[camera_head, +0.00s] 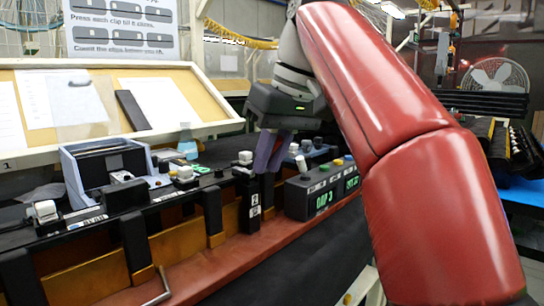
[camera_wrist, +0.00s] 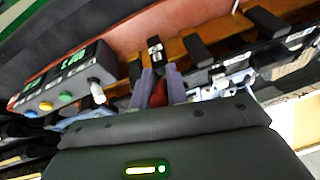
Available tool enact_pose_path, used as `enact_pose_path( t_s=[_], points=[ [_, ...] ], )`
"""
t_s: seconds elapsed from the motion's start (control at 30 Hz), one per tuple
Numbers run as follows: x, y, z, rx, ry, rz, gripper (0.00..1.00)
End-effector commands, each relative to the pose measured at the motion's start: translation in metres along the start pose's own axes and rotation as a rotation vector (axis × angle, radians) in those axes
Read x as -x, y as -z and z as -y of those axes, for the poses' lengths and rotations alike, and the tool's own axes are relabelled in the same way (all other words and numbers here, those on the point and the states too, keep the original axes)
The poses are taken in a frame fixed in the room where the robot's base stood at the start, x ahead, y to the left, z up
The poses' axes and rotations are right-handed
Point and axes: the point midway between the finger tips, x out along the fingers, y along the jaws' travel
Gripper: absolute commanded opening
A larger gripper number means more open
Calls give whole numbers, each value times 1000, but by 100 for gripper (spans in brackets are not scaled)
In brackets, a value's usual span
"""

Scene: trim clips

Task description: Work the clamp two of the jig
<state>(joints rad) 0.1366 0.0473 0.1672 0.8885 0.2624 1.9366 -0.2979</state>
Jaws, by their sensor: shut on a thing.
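The jig is a long dark rail with orange-brown panels (camera_head: 180,243) along a red-brown bench edge. Clamp two (camera_head: 250,205) is a black upright block with a white "2" label on the jig's front; its label also shows in the wrist view (camera_wrist: 155,45). My gripper (camera_head: 268,165) is at the top of clamp two, its purple-grey fingers pointing down. In the wrist view my gripper (camera_wrist: 160,82) has a red piece (camera_wrist: 158,95) between its fingers, which looks like the clamp's handle. The fingers hide most of it.
A control box (camera_head: 322,190) with green displays and coloured buttons stands just right of the clamp. A grey bin-like device (camera_head: 105,165) and white-topped clamps (camera_head: 45,211) sit left along the jig. A tilted framed board (camera_head: 190,100) is behind. A hex key (camera_head: 158,290) lies in front.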

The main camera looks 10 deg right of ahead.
Motion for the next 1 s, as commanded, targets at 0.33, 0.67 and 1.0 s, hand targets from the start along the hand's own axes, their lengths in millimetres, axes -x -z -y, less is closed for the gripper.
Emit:
enact_pose_path(
  t_s=[0.33, 0.67, 1.0],
  points=[
    [-1, 0, 0, 0, -1, 5, 0],
    [0, 0, 0, 0, 0, 5, 37],
    [6, -5, 13, 1, 0, 4, 37]
  ],
)
